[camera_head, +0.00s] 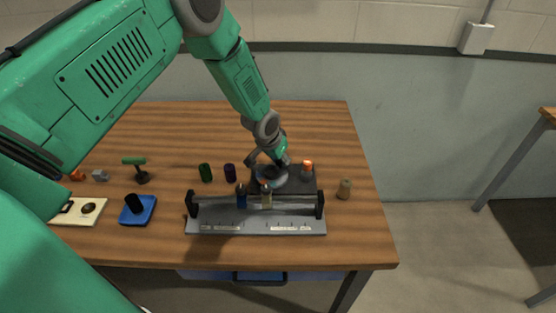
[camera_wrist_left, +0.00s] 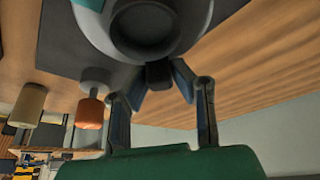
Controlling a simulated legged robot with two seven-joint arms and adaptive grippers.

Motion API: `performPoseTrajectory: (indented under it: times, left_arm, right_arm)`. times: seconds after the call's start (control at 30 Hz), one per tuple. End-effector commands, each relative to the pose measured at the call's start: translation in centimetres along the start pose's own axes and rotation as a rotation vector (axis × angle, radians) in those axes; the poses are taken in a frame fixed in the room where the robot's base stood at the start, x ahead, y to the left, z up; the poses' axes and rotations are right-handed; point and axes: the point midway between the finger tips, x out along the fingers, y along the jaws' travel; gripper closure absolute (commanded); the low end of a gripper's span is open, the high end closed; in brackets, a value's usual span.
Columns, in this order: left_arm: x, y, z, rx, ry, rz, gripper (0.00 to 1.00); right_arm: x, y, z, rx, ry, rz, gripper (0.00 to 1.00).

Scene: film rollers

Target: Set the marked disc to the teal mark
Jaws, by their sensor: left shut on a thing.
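A grey round disc (camera_head: 270,179) sits on the dark base plate (camera_head: 300,184) behind the long grey rack, partly hidden by my left gripper (camera_head: 281,164). In the left wrist view the round grey part (camera_wrist_left: 145,28) fills the top. My left gripper (camera_wrist_left: 158,78) is shut on a small dark block (camera_wrist_left: 158,74) at its edge. A small teal patch (camera_wrist_left: 89,4) shows at the top of that view; I cannot tell whether the disc's own mark lines up with it. My right gripper is not in view.
An orange-topped post (camera_head: 308,167) stands on the plate's right side, close to the gripper. The grey rack (camera_head: 256,220) lies in front. The table's back is clear.

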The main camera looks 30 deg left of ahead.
Motion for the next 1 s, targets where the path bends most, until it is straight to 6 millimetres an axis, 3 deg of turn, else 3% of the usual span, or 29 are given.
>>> performPoseTrajectory:
  times: [0.37, 0.87, 0.9, 0.93, 1.0]
  left_arm:
    - [0.05, 0.51, 0.05, 0.131, 0.0, 0.054, 1.0]
    - [0.03, 0.56, 0.12, 0.148, -0.002, 0.059, 1.0]
    - [0.03, 0.57, 0.13, 0.148, -0.002, 0.059, 0.66]
    - [0.03, 0.57, 0.13, 0.148, -0.002, 0.059, 0.6]
    - [0.02, 0.58, 0.12, 0.147, -0.002, 0.059, 0.6]
  right_arm:
    - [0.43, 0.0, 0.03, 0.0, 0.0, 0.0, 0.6]
    - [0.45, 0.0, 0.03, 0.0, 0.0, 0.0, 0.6]
    - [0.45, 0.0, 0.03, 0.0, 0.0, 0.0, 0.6]
    - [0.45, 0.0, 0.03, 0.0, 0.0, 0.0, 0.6]
    - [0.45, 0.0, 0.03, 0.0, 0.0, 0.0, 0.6]
